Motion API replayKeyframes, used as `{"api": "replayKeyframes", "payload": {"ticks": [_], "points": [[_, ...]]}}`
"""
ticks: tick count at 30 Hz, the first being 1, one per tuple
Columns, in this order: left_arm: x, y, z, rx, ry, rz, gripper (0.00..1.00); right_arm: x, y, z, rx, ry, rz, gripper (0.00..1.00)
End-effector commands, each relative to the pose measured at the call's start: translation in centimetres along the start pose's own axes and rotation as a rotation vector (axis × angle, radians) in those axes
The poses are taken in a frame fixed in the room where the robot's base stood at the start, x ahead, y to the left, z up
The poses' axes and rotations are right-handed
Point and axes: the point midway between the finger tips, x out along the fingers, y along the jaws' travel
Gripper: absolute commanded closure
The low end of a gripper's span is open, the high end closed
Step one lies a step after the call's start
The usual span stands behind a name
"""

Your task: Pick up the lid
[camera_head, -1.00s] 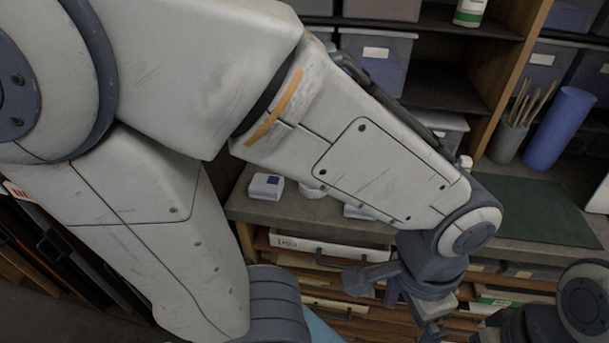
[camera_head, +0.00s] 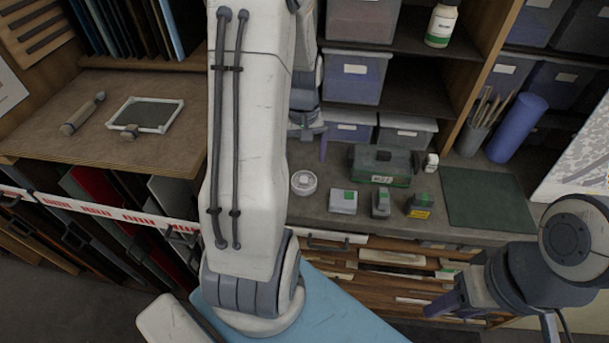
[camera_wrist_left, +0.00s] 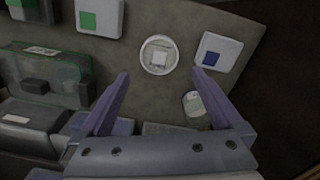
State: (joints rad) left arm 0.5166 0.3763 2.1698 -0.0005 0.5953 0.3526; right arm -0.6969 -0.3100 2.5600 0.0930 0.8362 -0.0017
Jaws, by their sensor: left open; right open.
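A round, pale, shallow piece (camera_head: 304,182) lies flat on the grey counter, left of a white box with a green label (camera_head: 343,201). It looks like a lid, but I cannot be sure. In the left wrist view this round piece (camera_wrist_left: 159,55) has a lighter square in its middle. My left gripper (camera_wrist_left: 158,73) is open and empty, its two purple fingers spread on either side below the round piece in that picture. In the head view its arm partly hides it. My right gripper (camera_head: 495,320) is open and empty at the lower right, in front of the drawers.
A green clear-sided case (camera_head: 380,165) stands behind the small boxes. A dark green mat (camera_head: 488,198) lies bare on the right. Shelves with bins (camera_head: 353,77) rise behind.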

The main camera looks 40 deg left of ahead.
Motion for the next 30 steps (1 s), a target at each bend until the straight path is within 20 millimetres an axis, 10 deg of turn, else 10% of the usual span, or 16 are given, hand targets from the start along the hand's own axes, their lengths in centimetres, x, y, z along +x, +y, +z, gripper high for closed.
{"api": "replayKeyframes", "payload": {"ticks": [30], "points": [[8.9,0.1,0.0,0.005,0.000,0.000,0.00,-3.1,-0.2,-0.2,-0.006,0.000,0.000,0.50]]}}
